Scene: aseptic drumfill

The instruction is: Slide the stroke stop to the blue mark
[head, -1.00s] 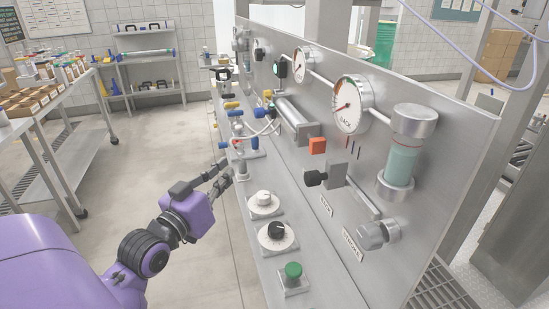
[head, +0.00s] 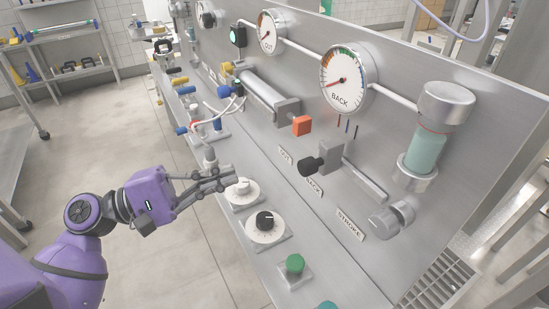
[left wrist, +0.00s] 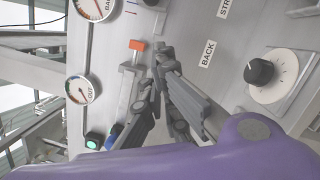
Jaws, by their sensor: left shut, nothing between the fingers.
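The likely stroke stop is a grey block with a black knob (head: 318,162) on a short metal rail (head: 365,180) on the panel. Thin coloured marks (head: 347,126) stand on the panel above it, one red and others dark or bluish; which is blue is hard to tell. A STROKE label (head: 350,224) sits below the rail. My left gripper (head: 226,178) is shut and empty over the upper white dial, left of the stop and apart from it. Its fingers also show in the left wrist view (left wrist: 160,64). My right gripper is not in view.
Gauges marked OUT (head: 271,32) and BACK (head: 349,80), a cylinder with an orange block (head: 301,125) and a teal sight glass (head: 428,150) project from the panel. Dials (head: 266,227) and a green button (head: 295,263) rise from the ledge. The space before the rail is clear.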

